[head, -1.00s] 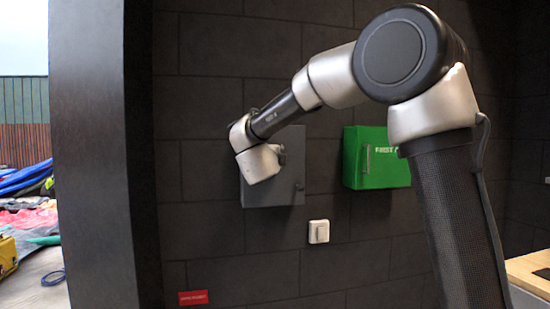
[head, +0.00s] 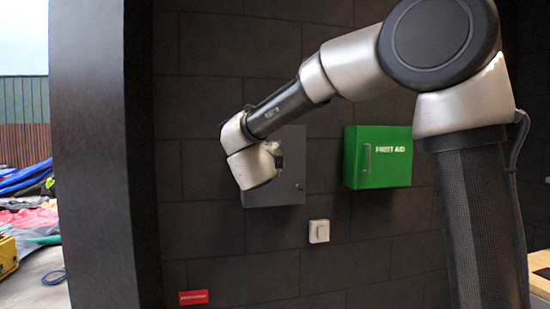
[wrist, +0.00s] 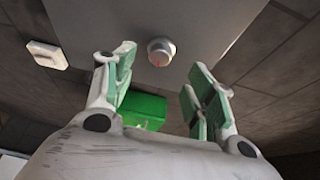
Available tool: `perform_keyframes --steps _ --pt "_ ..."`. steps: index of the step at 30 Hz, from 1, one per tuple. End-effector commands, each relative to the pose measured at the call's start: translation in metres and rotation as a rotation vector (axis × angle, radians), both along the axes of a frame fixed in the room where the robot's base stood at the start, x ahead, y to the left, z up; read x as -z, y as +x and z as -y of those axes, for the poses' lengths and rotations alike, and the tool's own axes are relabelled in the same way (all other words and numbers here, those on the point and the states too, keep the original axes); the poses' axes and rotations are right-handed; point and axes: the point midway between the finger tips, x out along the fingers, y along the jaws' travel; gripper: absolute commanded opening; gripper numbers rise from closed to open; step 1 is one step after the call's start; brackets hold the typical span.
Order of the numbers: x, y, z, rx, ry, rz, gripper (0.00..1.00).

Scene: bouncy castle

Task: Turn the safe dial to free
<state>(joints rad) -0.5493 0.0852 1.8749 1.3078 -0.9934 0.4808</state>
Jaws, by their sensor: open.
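The safe is a grey box (head: 290,190) on the dark wall, partly hidden behind my arm in the head view. In the wrist view its grey front (wrist: 215,25) carries a round silver dial (wrist: 160,51) with a small red mark near its lower edge. My gripper (wrist: 161,62) is open and empty. Its green-padded fingers stand apart, and the dial shows between and beyond their tips. I see no contact with the dial, and the gap is hard to judge. In the head view my fingers are hidden.
A green first aid box (head: 378,158) hangs right of the safe and also shows in the wrist view (wrist: 143,108). A white switch (head: 319,231) is below, to the right. A red sign (head: 193,297) is low on the wall. A dark pillar (head: 95,160) stands left.

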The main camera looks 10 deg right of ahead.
Motion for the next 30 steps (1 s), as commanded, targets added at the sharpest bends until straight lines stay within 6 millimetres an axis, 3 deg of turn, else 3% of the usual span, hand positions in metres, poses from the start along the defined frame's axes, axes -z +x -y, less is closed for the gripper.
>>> perform_keyframes --steps 3,9,23,26,30 --pt "-0.001 -0.025 -0.011 -0.004 0.000 0.000 0.55" --pt "-0.001 -0.050 -0.021 -0.002 0.000 0.001 0.55" --pt "0.001 -0.054 -0.026 -0.013 -0.014 -0.013 0.55" --pt "0.008 -0.045 -0.049 -0.123 -0.051 -0.054 0.55" --pt "0.041 -0.038 -0.116 -0.480 -0.249 -0.168 0.55"
